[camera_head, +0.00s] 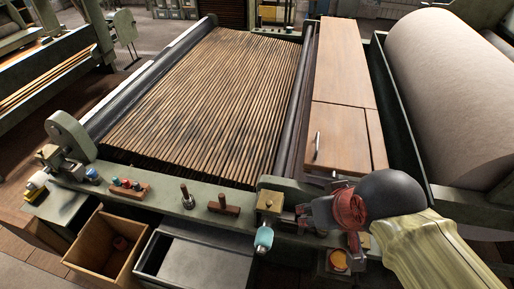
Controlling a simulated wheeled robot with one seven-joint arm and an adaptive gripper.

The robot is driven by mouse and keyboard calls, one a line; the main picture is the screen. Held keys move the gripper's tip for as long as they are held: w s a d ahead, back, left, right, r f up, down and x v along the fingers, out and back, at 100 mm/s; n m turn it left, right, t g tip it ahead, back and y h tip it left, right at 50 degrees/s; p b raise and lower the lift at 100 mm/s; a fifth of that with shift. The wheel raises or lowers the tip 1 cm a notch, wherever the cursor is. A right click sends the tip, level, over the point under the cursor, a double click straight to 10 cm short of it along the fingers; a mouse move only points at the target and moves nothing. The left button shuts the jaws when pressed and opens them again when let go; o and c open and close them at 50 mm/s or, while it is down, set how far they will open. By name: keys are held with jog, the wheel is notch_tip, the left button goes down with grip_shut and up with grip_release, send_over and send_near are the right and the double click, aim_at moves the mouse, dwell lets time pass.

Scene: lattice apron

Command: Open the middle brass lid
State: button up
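A small brass-coloured box top (270,201) sits on the green front rail, left of my gripper. A round orange-brass piece (338,260) sits in a dark square frame below my gripper. I cannot tell which of these, if either, is the middle brass lid. Another bit of brass shows beside my gripper, mostly hidden by it. My gripper (312,216) is over the right part of the front rail, pointing left. Its fingers are small and partly covered by the red wrist, so I cannot tell whether they are open or touch anything.
A light-blue knob (264,238) hangs at the rail's front. A wooden peg block (224,204) and a row of coloured pegs (127,186) stand further left. A wooden bin (104,245) and a grey tray (190,268) sit below. A wooden cabinet (340,135) and large roll (450,95) lie behind.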

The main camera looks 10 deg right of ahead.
jog(key=m+g+p, duration=0.4)
jog(key=m+g, duration=0.2)
jog(key=m, duration=0.6)
send_over(269, 202)
jog(key=f, duration=2.1)
jog(key=shift+s+f, duration=0.1)
jog(key=shift+s, duration=0.15)
jog(key=shift+w+m, duration=0.2)
jog(key=shift+m, duration=0.5)
jog(key=shift+f, duration=0.5)
notch_tip(269, 202, down, 7)
jog(key=shift+r+b, duration=0.1)
jog(key=shift+b, duration=0.6)
jog(key=shift+c, duration=1.1)
